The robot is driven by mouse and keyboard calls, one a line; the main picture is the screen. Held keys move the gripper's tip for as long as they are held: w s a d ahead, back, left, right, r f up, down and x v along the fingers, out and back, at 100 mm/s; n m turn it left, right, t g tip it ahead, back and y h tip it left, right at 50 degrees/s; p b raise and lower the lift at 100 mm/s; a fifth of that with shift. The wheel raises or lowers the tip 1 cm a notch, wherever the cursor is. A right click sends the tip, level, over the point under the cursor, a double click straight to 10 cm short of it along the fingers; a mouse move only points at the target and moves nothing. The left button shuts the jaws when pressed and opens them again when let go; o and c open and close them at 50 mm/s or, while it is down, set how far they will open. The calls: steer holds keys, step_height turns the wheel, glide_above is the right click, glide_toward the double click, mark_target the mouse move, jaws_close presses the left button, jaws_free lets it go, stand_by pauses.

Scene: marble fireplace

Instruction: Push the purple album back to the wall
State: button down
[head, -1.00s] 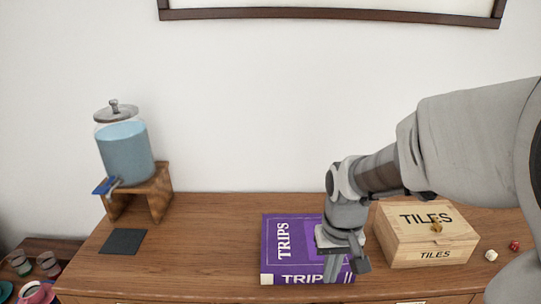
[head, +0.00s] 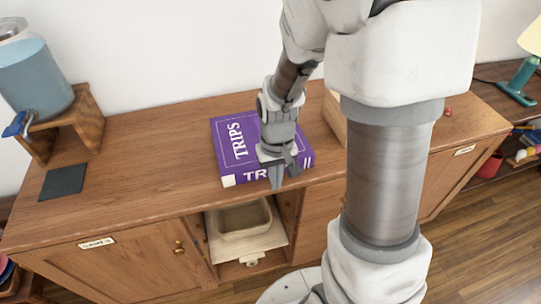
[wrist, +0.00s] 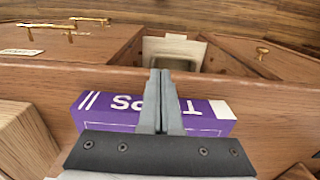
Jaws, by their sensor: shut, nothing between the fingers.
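The purple album (head: 228,150), marked TRIPS, lies flat on the wooden cabinet top with its lettered spine toward the front edge. A strip of bare wood shows between its back and the white wall (head: 170,60). My gripper (head: 276,182) points down at the right part of the spine, and its fingers are shut and empty. The wrist view shows the fingertips (wrist: 160,75) together, crossing in front of the album's spine (wrist: 100,115) and hiding the middle of its lettering. I cannot tell whether they touch it.
A wooden box (head: 334,115) stands right of the album, partly hidden by my arm. A blue drink dispenser (head: 38,80) on a wooden stand and a dark square mat (head: 63,181) are at the left. Below, an open compartment holds a tray (head: 245,218).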

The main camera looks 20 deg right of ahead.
steer(key=w, duration=0.1)
steer(key=w+f, duration=0.1)
steer(key=w, duration=0.1)
steer(key=shift+f, duration=0.15)
steer(key=shift+w, duration=0.55)
